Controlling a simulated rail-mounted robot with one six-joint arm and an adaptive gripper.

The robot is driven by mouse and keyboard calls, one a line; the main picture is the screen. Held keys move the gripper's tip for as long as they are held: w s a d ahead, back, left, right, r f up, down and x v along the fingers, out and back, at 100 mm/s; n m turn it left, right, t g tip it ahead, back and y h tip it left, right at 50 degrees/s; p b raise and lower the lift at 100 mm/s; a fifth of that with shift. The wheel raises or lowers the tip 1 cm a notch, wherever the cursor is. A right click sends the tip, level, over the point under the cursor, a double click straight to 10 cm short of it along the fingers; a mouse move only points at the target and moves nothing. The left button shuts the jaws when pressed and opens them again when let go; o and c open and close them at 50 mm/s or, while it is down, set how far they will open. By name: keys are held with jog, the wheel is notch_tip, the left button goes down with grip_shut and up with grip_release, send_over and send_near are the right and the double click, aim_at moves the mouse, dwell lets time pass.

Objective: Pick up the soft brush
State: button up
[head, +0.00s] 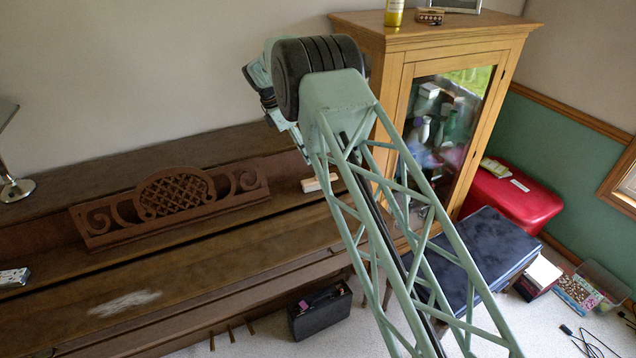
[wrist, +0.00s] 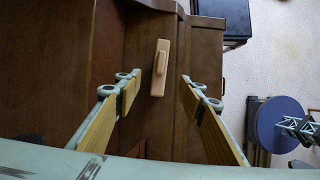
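The soft brush looks to be the pale wooden block with a raised grip (wrist: 160,68) in the wrist view, lying on the brown piano. A pale block with a light underside (head: 318,183) on the right end of the piano in the head view looks like the same thing. My gripper (wrist: 157,84) is open in the wrist view, its two wood-faced fingers wide apart. The brush shows between and beyond them, and neither finger touches it.
A carved music stand (head: 165,200) rises left of the brush on the piano (head: 215,275). A pale smear (head: 125,302) marks the piano's front. A wooden cabinet (head: 395,80) stands close on the right. A black case (head: 320,308) is on the floor.

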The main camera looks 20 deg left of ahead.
jog(key=shift+f, duration=0.1)
dwell(0.3)
send_over(314, 180)
jog(key=shift+w+a+f, duration=0.1)
jog(key=shift+f, duration=3.8)
jog(key=shift+f, duration=0.1)
jog(key=shift+x, duration=2.5)
jog(key=c, duration=0.9)
